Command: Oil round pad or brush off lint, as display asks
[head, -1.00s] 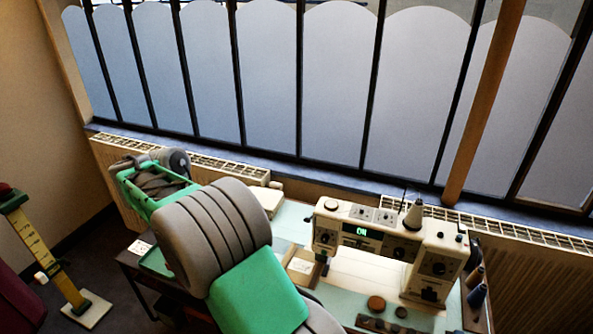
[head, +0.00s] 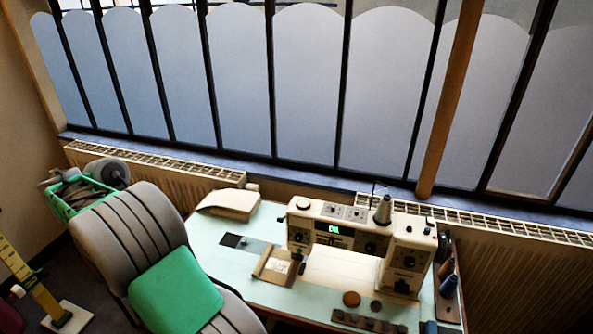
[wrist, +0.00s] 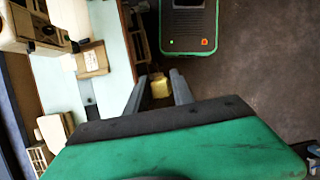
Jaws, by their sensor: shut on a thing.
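The cream sewing machine (head: 405,240) stands on the pale table (head: 225,268). Its small display (head: 334,229) glows with green letters that look like OIL, though they are too small to read surely. Round discs lie in front of it, one brown (head: 351,299) and one smaller and dark (head: 375,306); I cannot tell whether either is the pad. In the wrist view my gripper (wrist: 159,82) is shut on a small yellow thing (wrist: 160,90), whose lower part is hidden. The gripper is away from the machine, beside the table edge. I cannot make out a brush.
A tan tray with a white card (head: 275,266) lies left of the machine; a cream block (head: 230,204) sits behind. A dark strip with several round pieces (head: 368,321) lies at the front. Thread spools (head: 447,284) stand right. Yellow measuring post (head: 32,285) stands at left; radiators line the window.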

